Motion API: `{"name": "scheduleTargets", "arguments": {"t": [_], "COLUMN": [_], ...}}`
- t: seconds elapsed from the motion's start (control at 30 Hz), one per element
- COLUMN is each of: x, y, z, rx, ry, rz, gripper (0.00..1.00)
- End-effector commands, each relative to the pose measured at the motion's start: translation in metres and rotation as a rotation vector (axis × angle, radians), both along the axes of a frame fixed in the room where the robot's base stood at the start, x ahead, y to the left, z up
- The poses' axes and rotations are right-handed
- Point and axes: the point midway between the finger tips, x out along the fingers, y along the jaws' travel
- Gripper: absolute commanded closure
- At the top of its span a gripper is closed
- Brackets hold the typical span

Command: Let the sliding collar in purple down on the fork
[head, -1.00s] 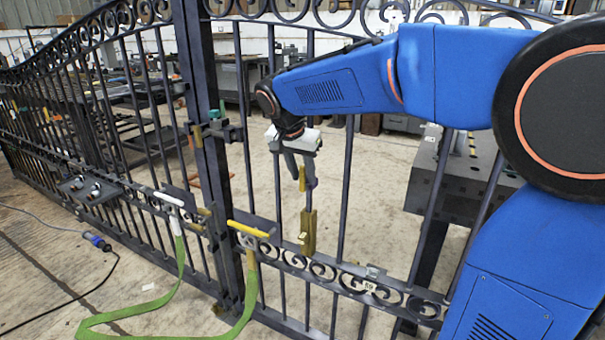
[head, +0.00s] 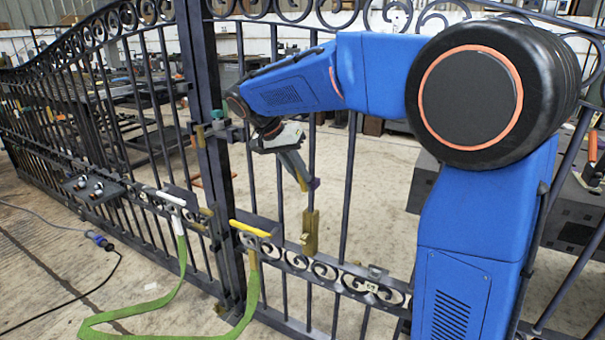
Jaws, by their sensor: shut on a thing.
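The purple collar (head: 315,183) sits around an upright bar of the gate, right of the middle post. My gripper (head: 303,178) reaches it from the upper left, tilted, and is shut on it. The gripper's fingers hide part of the collar. A brass-coloured piece (head: 310,236), which looks like the fork, stands on the same bar lower down, just above the scroll band. A short length of bare bar shows between the collar and this piece.
A yellow-handled latch (head: 251,229) and a white-handled latch (head: 171,199) sit left of the brass piece, with a green strap (head: 180,312) looped below them. The gate post (head: 207,150) stands close left of my wrist. A cable lies on the floor at left.

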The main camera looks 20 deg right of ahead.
Motion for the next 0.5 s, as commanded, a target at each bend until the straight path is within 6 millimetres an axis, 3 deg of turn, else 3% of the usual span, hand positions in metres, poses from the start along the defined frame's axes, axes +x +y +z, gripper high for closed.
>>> {"name": "scheduleTargets", "arguments": {"t": [0.5], "x": [0.0066], "y": [0.0069], "z": [-0.004], "rx": [-0.13], "ry": [0.131], "rz": [0.001], "gripper": [1.0]}}
